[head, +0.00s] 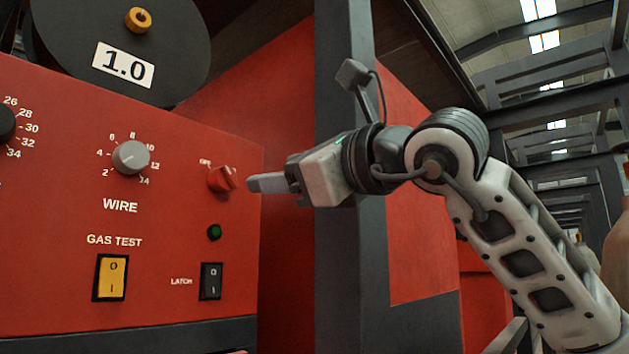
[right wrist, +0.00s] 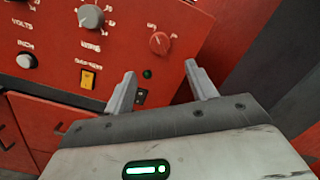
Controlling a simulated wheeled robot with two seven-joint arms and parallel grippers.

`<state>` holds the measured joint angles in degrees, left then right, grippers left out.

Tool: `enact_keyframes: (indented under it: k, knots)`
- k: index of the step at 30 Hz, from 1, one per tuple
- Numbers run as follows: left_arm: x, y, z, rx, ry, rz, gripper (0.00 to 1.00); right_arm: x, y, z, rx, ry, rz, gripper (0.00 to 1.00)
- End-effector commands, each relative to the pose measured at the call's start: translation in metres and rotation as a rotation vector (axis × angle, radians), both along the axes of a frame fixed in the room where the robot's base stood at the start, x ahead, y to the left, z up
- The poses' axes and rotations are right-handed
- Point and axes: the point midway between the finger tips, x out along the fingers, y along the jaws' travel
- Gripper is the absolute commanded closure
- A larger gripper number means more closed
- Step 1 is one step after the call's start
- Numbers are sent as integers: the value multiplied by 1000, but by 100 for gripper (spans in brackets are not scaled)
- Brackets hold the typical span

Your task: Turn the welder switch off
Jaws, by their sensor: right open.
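The welder's red front panel (head: 60,220) fills the left of the head view. Its red rotary switch (head: 222,178) sits at the panel's upper right, with a small, hard-to-read white label at its upper left. The red switch also shows in the right wrist view (right wrist: 159,43), beyond the gap between my fingertips. My right gripper (head: 255,184) is just right of the switch in the head view. In the right wrist view its two fingers (right wrist: 160,72) are spread with nothing between them. I cannot tell whether a fingertip touches the switch. My left gripper is out of view.
A green round lamp (head: 214,232) and a black LATCH rocker (head: 211,281) sit below the switch. A grey WIRE knob (head: 131,157) and a yellow GAS TEST rocker (head: 111,278) are to the left. A wire spool (head: 180,50) stands above. A grey post (head: 345,260) rises behind my right wrist.

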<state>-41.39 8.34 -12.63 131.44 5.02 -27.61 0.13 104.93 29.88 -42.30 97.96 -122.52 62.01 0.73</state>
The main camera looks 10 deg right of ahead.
Motion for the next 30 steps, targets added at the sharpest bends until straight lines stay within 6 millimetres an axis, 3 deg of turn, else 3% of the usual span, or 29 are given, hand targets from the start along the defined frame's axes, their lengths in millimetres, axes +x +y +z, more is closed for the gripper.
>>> enact_keyframes:
  k: [3, 10, 30]
  knots:
    - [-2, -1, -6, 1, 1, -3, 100, -19, -14, -4, 0, -3, -1, 44]
    - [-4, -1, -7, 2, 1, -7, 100, -37, -27, -5, 0, -1, 1, 44]
    - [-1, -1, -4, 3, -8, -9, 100, -39, -28, -4, 0, -1, 1, 44]
